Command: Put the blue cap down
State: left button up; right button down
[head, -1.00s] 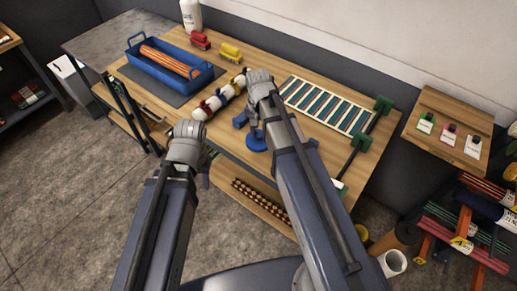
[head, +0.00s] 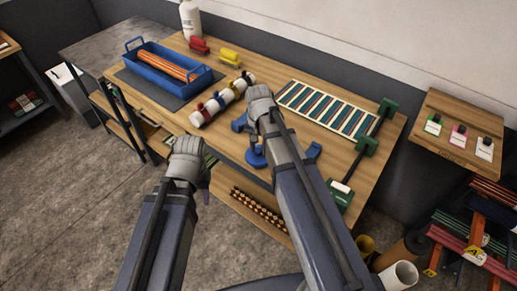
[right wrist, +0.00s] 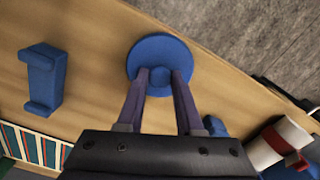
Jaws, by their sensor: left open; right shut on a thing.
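The blue cap (head: 255,158) is a round disc with a small knob, at the front edge of the wooden bench (head: 345,157). It also shows in the right wrist view (right wrist: 143,50). My right gripper (right wrist: 160,80) is shut on the cap's knob, with one finger on each side. In the head view my right gripper (head: 258,143) is partly hidden by its own wrist. I cannot tell whether the cap touches the bench. My left gripper (head: 207,180) is open and empty, in front of the bench edge.
Blue brackets (head: 239,122) (head: 314,150) stand on either side of the cap. A white roll with coloured clamps (head: 222,100) lies to the left. A slatted rack (head: 325,108) lies behind right. A blue tray (head: 182,80) with orange rods stands at the back left.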

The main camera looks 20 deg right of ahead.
aim_at(259, 150)
jog(key=shift+f, duration=0.2)
jog(key=c, duration=0.6)
grip_release()
jog(key=shift+r, duration=0.1)
jog(key=shift+o, duration=0.2)
notch_tip(259, 150, up, 12)
jog(key=p, duration=1.2)
jog(key=s+a+n+h, duration=0.1)
jog(key=s+a+n, duration=0.8)
jog(key=s, duration=0.5)
jog(key=shift+s+a+r+n, duration=0.2)
jog(key=shift+a+n, duration=0.1)
jog(key=shift+a, duration=0.45)
